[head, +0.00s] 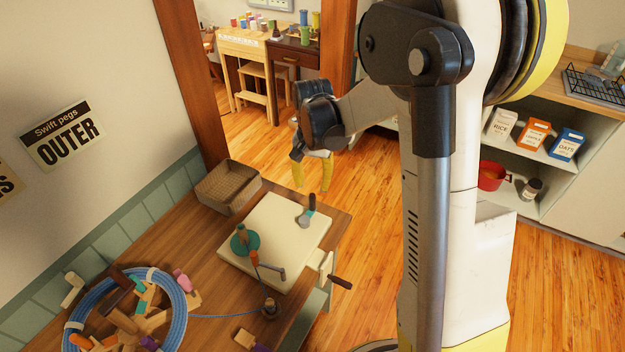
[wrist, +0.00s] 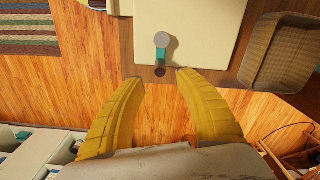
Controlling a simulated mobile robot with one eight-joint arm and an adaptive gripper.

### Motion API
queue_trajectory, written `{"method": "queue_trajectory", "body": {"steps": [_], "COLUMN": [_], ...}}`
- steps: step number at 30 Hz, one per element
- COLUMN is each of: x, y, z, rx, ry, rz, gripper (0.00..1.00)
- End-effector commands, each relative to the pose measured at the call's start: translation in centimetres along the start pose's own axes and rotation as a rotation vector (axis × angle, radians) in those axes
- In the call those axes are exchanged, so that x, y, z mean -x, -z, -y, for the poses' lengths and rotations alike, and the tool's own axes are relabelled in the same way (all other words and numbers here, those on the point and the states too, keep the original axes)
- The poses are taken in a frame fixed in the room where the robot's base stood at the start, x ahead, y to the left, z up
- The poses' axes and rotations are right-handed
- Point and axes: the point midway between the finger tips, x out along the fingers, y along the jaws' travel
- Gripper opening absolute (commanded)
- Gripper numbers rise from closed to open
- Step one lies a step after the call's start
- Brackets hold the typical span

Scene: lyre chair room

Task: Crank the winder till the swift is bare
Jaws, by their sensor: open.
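The winder (head: 243,241), a teal disc with a brown spindle, stands on a pale board on the table. Beside it is a dark cranked arm with an orange-brown grip (head: 254,258). The swift (head: 128,318) at lower left has wooden arms and coloured pegs, with blue yarn (head: 180,328) looped around it. A blue strand runs from it to a small dark guide (head: 270,308). My gripper (head: 312,172) is open and empty, beyond the board's far end. In the wrist view its yellow fingers (wrist: 160,79) point toward a grey-topped teal piece (wrist: 162,41) at the board's edge.
A woven basket (head: 228,188) sits at the table's back, by the wall. A clamp with a dark handle (head: 340,282) sticks out at the table's right edge. A sign (head: 62,136) reads "Swift pegs OUTER". Shelves with boxes (head: 534,134) stand at right. Wooden floor is clear between.

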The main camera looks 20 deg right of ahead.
Motion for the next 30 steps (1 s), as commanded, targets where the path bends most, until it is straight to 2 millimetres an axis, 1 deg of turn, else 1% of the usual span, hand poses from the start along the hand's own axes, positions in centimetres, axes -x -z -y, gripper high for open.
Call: {"method": "queue_trajectory", "body": {"steps": [1,25,27,30], "x": [-0.7,-7.0,-6.7,-6.8], "y": [0.0,0.0,0.0,0.0], "z": [0.0,0.0,0.0,0.0], "rx": [0.0,0.0,0.0,0.0], "ry": [0.0,0.0,0.0,0.0], "rz": [0.0,0.0,0.0,0.0], "gripper": [0.41,0.41,0.41,0.41]}}
